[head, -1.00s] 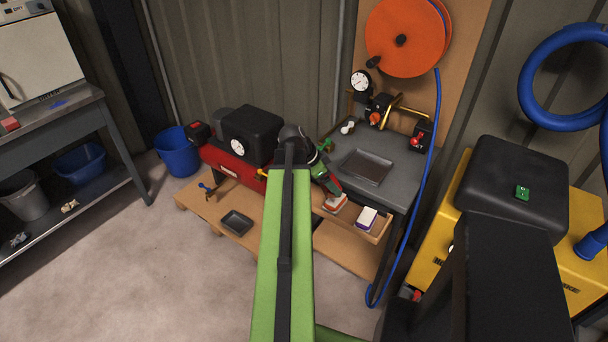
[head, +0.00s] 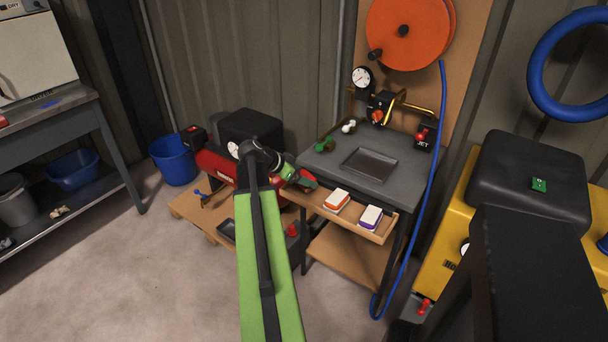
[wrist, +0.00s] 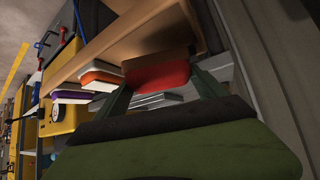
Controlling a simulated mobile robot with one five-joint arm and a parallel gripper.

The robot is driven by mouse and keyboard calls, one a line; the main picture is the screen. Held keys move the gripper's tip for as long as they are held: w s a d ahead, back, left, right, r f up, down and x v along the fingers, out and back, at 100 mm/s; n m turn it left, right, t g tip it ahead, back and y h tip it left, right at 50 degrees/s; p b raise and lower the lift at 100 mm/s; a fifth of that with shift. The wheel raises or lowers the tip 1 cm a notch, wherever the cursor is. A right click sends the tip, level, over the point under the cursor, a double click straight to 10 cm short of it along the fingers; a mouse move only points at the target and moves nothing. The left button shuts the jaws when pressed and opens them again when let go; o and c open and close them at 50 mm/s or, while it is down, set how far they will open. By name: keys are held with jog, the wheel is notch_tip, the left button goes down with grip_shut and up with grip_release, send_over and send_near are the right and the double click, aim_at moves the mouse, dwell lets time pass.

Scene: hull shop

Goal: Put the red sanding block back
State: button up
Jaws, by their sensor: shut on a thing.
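My gripper (head: 303,181) is shut on the red sanding block (head: 309,179), near the left end of a wooden drawer (head: 381,239) in the head view. In the wrist view, the red block (wrist: 158,75) sits between the two fingers of my gripper (wrist: 160,80), close to the drawer's wood (wrist: 135,42). I cannot tell whether it touches the wood. An orange-and-white block (head: 337,201) and a purple-and-white block (head: 371,217) lie side by side in the drawer, right of my gripper. Both also show in the wrist view, orange (wrist: 100,76) and purple (wrist: 72,94).
The drawer sticks out below a grey bench top (head: 395,188) with a shallow tray (head: 369,164) on it. A blue hose (head: 409,240) hangs on the right. A red compressor (head: 216,167) stands behind my arm on the left. The floor in front is clear.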

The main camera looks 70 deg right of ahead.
jog(key=shift+f+b, duration=0.8)
jog(key=shift+f, duration=0.5)
jog(key=shift+f+b, duration=0.6)
jog(key=o, duration=1.5)
